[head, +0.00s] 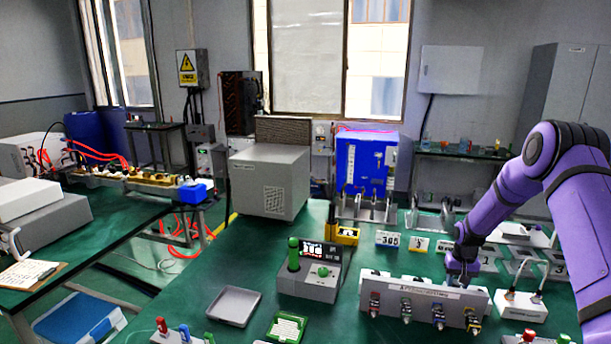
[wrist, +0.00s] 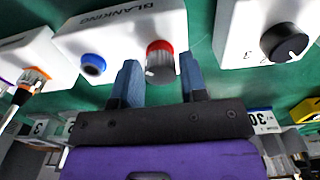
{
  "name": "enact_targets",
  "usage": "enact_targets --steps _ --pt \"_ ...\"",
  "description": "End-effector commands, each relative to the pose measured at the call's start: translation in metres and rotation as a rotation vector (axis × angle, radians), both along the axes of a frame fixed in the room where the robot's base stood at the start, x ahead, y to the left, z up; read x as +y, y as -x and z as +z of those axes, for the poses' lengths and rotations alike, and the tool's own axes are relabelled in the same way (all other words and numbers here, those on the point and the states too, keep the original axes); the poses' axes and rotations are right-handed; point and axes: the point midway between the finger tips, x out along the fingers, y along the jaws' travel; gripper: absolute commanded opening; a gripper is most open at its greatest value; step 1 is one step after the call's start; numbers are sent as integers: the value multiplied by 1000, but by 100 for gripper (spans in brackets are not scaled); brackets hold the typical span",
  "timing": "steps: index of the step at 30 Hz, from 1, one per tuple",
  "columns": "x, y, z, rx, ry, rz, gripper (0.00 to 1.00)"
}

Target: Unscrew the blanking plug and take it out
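The blanking plug (wrist: 160,62), a grey knob with a red ring, stands on a white housing (wrist: 115,35) marked "BLANKING" in the wrist view. A blue-ringed round port (wrist: 93,65) is to its left on the same housing. My gripper (wrist: 159,72) is open, with one blue-grey finger on each side of the plug. Gaps show between the fingers and the plug, and nothing is held. In the head view my gripper (head: 462,276) is low over a pale panel (head: 400,290) with several coloured fittings. I cannot make out the plug there.
A white box with a black knob (wrist: 285,42) stands right of the housing in the wrist view. An orange-ringed cable connector (wrist: 34,78) is at left. In the head view, a joystick box (head: 310,280) and a grey tray (head: 233,306) stand left of the panel.

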Motion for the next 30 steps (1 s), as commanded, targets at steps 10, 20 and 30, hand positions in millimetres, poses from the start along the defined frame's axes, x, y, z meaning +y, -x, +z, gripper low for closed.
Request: enact_targets --steps 10,20,30 --pt "0 0 0 0 0 0 0" --pt "0 0 6 -1 0 0 0" --pt "0 0 18 0 0 0 0"
